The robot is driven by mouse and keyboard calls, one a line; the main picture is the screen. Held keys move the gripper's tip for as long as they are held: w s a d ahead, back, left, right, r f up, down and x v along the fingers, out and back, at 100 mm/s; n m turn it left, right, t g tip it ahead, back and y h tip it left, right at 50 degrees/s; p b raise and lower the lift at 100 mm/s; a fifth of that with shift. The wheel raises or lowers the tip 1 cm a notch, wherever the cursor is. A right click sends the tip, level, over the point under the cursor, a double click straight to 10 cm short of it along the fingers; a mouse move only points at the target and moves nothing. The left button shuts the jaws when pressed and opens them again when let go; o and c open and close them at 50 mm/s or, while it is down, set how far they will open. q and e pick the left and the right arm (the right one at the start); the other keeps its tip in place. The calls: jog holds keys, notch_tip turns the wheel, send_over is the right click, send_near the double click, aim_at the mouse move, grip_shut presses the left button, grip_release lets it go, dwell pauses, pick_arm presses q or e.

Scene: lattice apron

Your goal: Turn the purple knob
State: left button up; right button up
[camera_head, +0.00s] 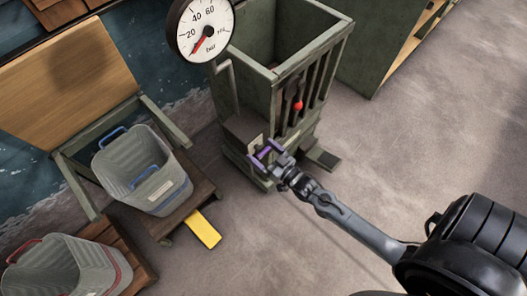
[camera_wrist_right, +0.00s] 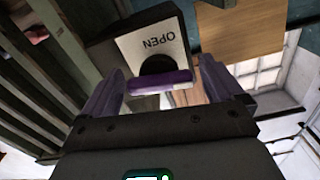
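The purple knob (camera_head: 264,152) is on the front of a small box on the green slatted cabinet. In the right wrist view it is a purple bar (camera_wrist_right: 160,82) in front of a dark round hub, on a white plate (camera_wrist_right: 158,45) marked OPEN. My right gripper (camera_head: 271,157) is at the knob. In the wrist view its two fingers (camera_wrist_right: 162,88) are spread on either side of the bar, with narrow gaps seeming to show at both ends. Contact is hard to tell. My left gripper is not in view.
The green cabinet (camera_head: 262,94) has an open top and a red-ended lever (camera_head: 298,105) in its slats. A pressure gauge (camera_head: 202,28) stands above, needle low. Grey bins (camera_head: 143,170) stand at left, near a yellow plate (camera_head: 203,229). The floor at right is clear.

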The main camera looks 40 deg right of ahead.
jog(key=shift+s, duration=0.35)
jog(key=s+p, duration=0.3)
jog(key=s, duration=0.7)
jog(key=shift+d, duration=0.35)
